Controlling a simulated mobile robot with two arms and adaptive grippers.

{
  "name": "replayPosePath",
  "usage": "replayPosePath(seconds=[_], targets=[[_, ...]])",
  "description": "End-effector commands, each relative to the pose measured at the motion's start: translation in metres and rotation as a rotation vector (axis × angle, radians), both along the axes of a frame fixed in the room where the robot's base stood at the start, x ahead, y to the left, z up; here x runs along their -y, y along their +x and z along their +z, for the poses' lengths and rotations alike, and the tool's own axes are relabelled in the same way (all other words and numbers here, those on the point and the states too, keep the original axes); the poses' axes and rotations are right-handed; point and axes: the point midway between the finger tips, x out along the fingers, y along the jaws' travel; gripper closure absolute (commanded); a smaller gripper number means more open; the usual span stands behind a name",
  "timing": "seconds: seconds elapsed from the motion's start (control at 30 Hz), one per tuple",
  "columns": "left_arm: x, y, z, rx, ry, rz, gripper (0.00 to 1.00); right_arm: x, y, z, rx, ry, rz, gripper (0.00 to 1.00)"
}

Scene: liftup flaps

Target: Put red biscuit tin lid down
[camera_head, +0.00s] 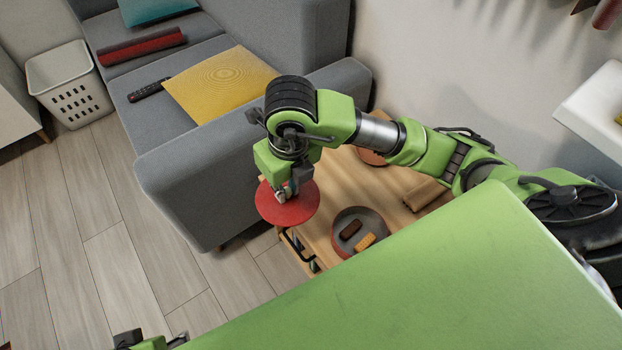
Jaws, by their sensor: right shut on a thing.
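The red biscuit tin lid (290,209) is a round red disc, held at the left end of the small wooden table. My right gripper (282,194) is shut on it from above; the fingertips are partly hidden by the wrist. The lid overlaps the table's left edge in the picture, and I cannot tell its height. The open round tin (338,221) stands on the table to the right of the lid, with a brown biscuit (351,229) and a yellow biscuit (365,242) inside. My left gripper (150,340) shows only in part at the bottom edge.
The wooden table (318,250) has a dark handle (297,246) at its front. A grey sofa (190,180) with a yellow cushion (222,84) stands left of it. Another round reddish thing (371,157) sits behind my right arm. My green body covers the lower right.

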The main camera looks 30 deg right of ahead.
Motion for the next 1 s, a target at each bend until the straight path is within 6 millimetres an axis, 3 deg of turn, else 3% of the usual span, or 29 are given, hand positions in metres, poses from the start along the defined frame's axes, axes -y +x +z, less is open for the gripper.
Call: replayPosePath(seconds=[0.37, 0.5, 0.7, 1.0], targets=[[-0.002, 0.0, -0.018, 0.003, 0.008, -0.007, 0.52, 0.06, 0.05, -0.038, -0.004, -0.003, -0.024, 1.0], [0.01, 0.042, -0.007, 0.172, -0.025, -0.021, 0.52, 0.076, 0.065, -0.055, -0.003, -0.001, -0.018, 1.0], [0.025, 0.087, 0.013, 0.369, -0.068, -0.035, 0.52, 0.092, 0.079, -0.081, -0.003, -0.001, -0.017, 1.0], [0.034, 0.114, 0.033, 0.505, -0.099, -0.042, 0.52, 0.102, 0.089, -0.096, 0.0, 0.0, -0.015, 1.0]])
